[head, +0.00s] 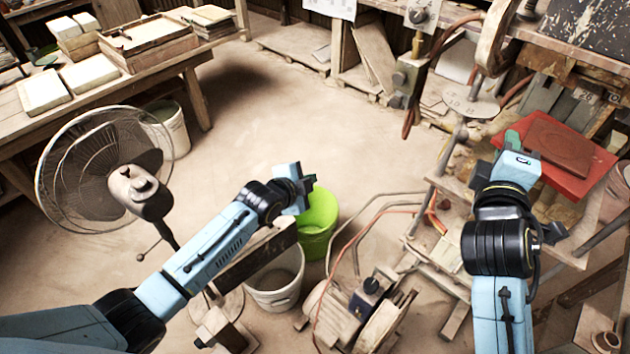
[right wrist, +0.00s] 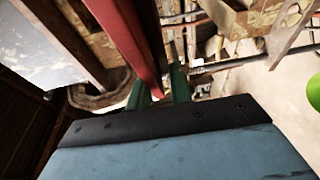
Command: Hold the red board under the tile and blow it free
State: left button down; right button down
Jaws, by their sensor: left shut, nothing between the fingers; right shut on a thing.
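The red board (head: 595,180) is at the right of the head view, below the press. A brown-red square tile (head: 562,147) shows flat over its middle; I cannot tell whether it touches the board. My right gripper (head: 512,141) is shut on the board's left edge. In the right wrist view the board (right wrist: 128,35) shows nearly edge-on, running up from the green fingers (right wrist: 160,88). My left gripper (head: 308,188) is shut and empty, above the green bucket and far left of the board. Its fingertips are small and hard to make out.
A green bucket (head: 318,222) and a white bucket (head: 274,280) stand below my left arm. A fan (head: 90,170) stands at left, beside a table (head: 190,62) with pale tiles. A machine (head: 365,305) with hoses sits on the floor between my arms. The middle floor is clear.

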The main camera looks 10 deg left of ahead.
jog(key=s+a, duration=0.5)
jog(key=s, duration=0.3)
jog(key=shift+s+b, duration=0.35)
dwell(0.5)
